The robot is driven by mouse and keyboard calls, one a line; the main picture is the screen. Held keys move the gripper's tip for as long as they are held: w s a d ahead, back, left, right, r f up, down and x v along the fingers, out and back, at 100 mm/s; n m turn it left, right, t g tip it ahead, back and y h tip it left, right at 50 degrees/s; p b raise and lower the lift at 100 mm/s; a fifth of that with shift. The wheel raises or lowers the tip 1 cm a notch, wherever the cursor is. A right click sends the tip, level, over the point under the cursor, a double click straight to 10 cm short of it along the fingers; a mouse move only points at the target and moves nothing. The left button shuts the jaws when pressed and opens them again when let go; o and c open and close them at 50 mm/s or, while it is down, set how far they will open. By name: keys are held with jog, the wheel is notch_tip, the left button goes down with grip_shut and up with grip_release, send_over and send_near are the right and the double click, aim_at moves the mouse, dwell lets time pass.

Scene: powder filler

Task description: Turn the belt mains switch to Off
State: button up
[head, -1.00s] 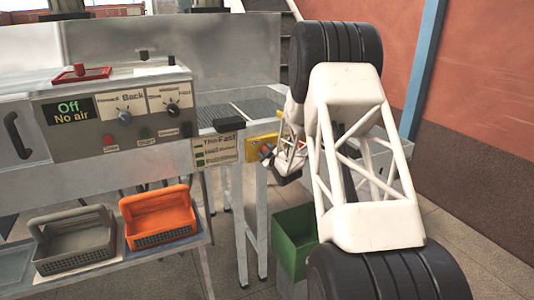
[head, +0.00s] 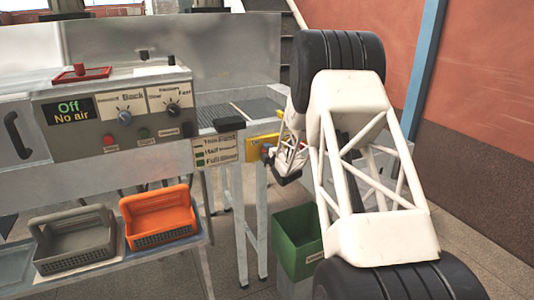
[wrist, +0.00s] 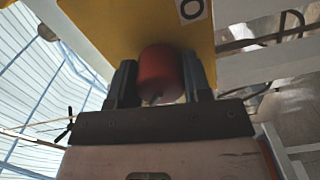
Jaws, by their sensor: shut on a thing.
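The belt mains switch shows as a red knob (wrist: 160,72) on a yellow plate (wrist: 110,22) in the wrist view. A white label with a dark ring-like mark (wrist: 192,9) sits on the plate above and right of the knob. My gripper (wrist: 160,88) has one dark finger on each side of the knob and is shut on it. In the head view, the yellow plate (head: 259,142) is on the frame right of the control panel. My gripper (head: 272,155) meets it from the right and hides most of the knob there.
The grey control panel (head: 85,140) with dials, buttons and an "Off / No air" display is on the left. An orange basket (head: 160,218) and a grey basket (head: 75,240) stand on the lower shelf. A green bin (head: 297,243) is below my arm.

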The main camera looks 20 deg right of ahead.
dwell(0.3)
jog(key=o, duration=0.9)
jog(key=shift+s, duration=0.1)
jog(key=s, duration=0.7)
jog(key=shift+s, duration=0.3)
